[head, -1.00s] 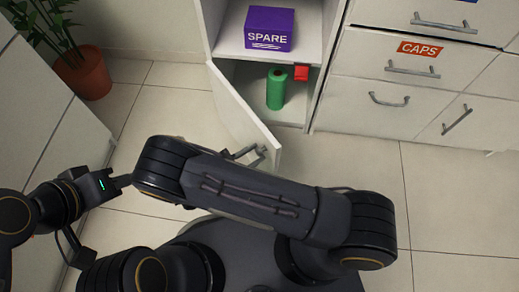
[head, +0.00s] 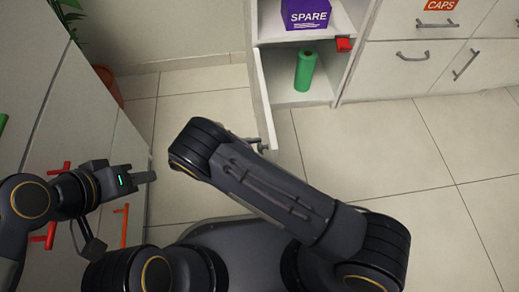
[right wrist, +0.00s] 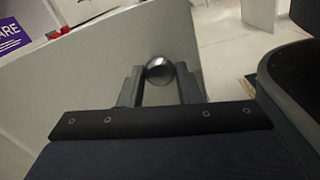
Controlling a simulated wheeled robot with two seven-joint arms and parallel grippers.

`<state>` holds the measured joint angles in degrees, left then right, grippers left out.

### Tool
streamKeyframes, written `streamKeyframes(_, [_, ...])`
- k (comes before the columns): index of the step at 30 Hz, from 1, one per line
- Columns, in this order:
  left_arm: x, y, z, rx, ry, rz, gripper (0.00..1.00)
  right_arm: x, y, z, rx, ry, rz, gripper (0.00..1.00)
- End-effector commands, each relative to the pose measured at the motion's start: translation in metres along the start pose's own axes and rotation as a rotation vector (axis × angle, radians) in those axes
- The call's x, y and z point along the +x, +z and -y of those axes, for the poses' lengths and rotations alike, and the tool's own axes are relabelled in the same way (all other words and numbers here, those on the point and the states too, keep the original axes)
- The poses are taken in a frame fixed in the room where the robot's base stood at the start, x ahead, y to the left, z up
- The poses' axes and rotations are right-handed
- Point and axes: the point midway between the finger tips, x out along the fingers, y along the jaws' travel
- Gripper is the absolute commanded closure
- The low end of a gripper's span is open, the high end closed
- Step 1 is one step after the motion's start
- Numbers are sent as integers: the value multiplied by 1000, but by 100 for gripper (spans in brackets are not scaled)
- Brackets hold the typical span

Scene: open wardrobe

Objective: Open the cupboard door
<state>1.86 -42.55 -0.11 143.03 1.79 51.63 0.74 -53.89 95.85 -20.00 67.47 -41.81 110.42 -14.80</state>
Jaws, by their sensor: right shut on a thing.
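The white cupboard door (head: 264,100) stands wide open, seen nearly edge-on in the head view, hinged on the left of the open compartment (head: 292,92). In the right wrist view the door's face (right wrist: 105,75) fills the left. My right gripper (right wrist: 160,84) has a finger on each side of the round metal door handle (right wrist: 160,70) and is shut on it. In the head view my own right arm mostly hides this gripper; the handle end (head: 262,147) shows beside it. My left gripper (head: 148,177) is away from the door at the left, its finger gap not visible.
A green bottle (head: 305,70) stands in the lower compartment, with a purple SPARE box (head: 310,14) on the shelf above. A red catch (head: 344,44) sits on the right side panel. Grey drawers (head: 405,65) stand at right. A cabinet with red and orange handles (head: 125,225) is close at left.

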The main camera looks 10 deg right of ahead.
Motion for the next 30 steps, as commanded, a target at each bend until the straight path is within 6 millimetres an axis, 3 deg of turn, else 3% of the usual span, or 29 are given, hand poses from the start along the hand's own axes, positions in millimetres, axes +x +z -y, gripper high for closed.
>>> streamKeyframes(19, [2,1,1,0,0,0,64,-10,-2,-1,-4,-55,13,100])
streamKeyframes(20, [2,1,1,0,0,0,64,-10,-2,-1,-4,-55,12,68])
streamKeyframes(21, [2,1,1,0,0,0,64,-10,-2,-1,-4,-54,12,63])
streamKeyframes(25, [2,1,1,0,0,0,64,-10,-2,-2,-2,-53,12,48])
streamKeyframes(30, [2,1,1,0,0,0,64,-10,-1,-3,-1,-52,12,48])
